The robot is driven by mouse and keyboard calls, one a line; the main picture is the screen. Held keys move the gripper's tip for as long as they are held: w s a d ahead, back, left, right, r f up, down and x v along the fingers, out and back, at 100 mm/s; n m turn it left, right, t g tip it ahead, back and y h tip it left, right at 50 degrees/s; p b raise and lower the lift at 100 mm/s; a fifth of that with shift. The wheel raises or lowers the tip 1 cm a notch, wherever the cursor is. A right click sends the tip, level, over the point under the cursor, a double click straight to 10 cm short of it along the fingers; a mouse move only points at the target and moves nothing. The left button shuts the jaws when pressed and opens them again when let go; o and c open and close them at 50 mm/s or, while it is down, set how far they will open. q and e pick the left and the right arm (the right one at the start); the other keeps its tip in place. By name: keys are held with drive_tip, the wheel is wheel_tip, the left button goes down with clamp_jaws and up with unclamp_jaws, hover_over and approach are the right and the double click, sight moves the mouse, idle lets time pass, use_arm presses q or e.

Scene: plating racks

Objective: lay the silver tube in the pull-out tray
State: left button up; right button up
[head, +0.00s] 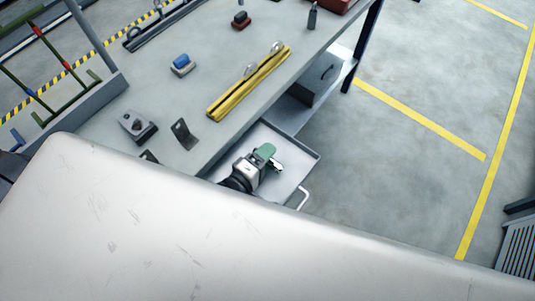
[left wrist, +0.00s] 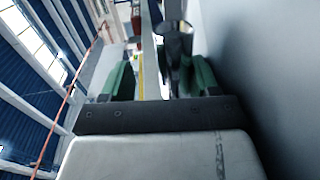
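The pull-out tray (head: 297,151) stands pulled out from under the grey workbench, with a pale handle on its front. My left gripper (head: 270,160) is over the tray in the head view, with one green finger showing clearly. Part of the tray is hidden behind the large pale surface in the foreground. My right gripper is not in view.
The workbench (head: 207,93) carries a yellow rail (head: 249,83), a dark rail (head: 165,23), a blue-topped block (head: 182,64), a grey block (head: 138,126) and a dark bracket (head: 184,134). A grey box (head: 316,80) sits on the lower shelf. Floor right of the tray is clear.

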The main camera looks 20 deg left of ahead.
use_arm(q)
drive_tip(key=b+v, duration=0.1)
drive_tip(key=v, duration=0.9)
drive_tip(key=shift+s+b, duration=0.15)
drive_tip(key=shift+b, duration=0.15)
